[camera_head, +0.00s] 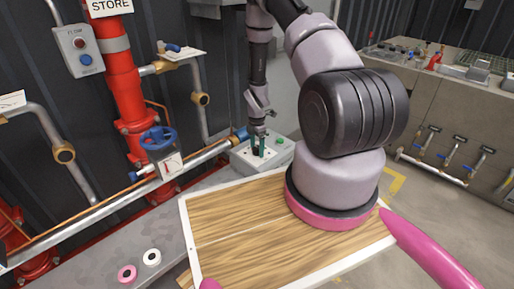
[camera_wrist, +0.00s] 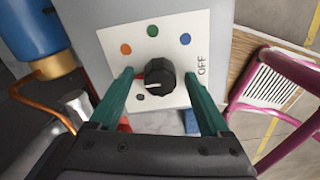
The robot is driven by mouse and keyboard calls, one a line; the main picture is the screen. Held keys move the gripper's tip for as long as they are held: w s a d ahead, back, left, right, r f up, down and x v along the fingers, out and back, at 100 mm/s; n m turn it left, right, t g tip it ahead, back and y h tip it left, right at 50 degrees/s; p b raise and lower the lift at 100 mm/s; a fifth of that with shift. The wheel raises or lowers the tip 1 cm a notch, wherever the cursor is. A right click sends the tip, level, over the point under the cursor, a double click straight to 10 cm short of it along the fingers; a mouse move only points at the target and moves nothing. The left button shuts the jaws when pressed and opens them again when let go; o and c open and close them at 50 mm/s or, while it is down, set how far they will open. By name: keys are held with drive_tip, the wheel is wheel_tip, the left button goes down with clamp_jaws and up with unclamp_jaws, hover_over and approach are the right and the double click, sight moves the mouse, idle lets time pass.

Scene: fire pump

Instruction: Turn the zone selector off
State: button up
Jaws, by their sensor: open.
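The zone selector is a black ridged knob (camera_wrist: 159,77) on a white plate with orange, green and blue dots and the word OFF (camera_wrist: 202,63) at the right. A white mark on the knob points left, away from OFF. My gripper (camera_wrist: 159,74) is open, with one green finger on each side of the knob. Small gaps seem to show; I cannot tell whether either finger touches it. In the head view my gripper (camera_head: 259,148) points down at the pale selector box (camera_head: 242,159), and the knob is hidden there.
A wooden board with a white rim (camera_head: 187,222) lies in front of the box. Red pipes (camera_head: 124,85) and a blue valve wheel (camera_head: 158,138) stand to the left. A bench with several taps (camera_head: 455,158) is at the right.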

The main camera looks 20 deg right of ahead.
clamp_jaws()
